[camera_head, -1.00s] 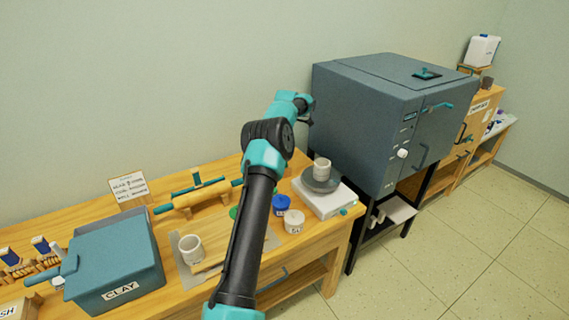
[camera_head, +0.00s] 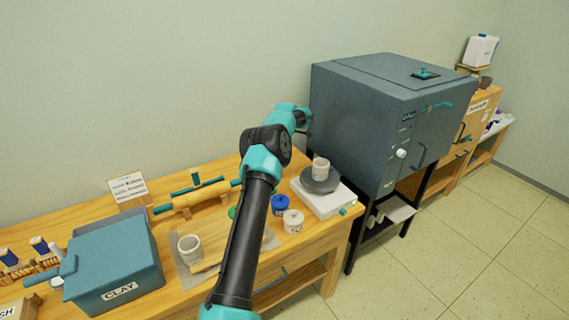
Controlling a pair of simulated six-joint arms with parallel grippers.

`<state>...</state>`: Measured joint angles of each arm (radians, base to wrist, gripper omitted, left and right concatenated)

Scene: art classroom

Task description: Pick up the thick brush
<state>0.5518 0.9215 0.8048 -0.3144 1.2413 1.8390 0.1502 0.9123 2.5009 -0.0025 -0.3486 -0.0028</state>
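I cannot make out a thick brush in this view. One of my arms, teal and black, rises from the bottom edge left of centre. It bends at a dark elbow and ends in front of the kiln's left side. No gripper fingers show at its end, and I cannot tell which arm it is. The other arm is out of view.
A wooden worktable (camera_head: 325,236) holds a blue-grey clay bin (camera_head: 112,262), a rolling pin (camera_head: 198,196), a pale cup (camera_head: 190,249), a blue-labelled jar (camera_head: 280,204), a white jar (camera_head: 293,221) and a wheel (camera_head: 321,180) bearing another cup (camera_head: 320,168). A large kiln (camera_head: 365,130) stands right.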

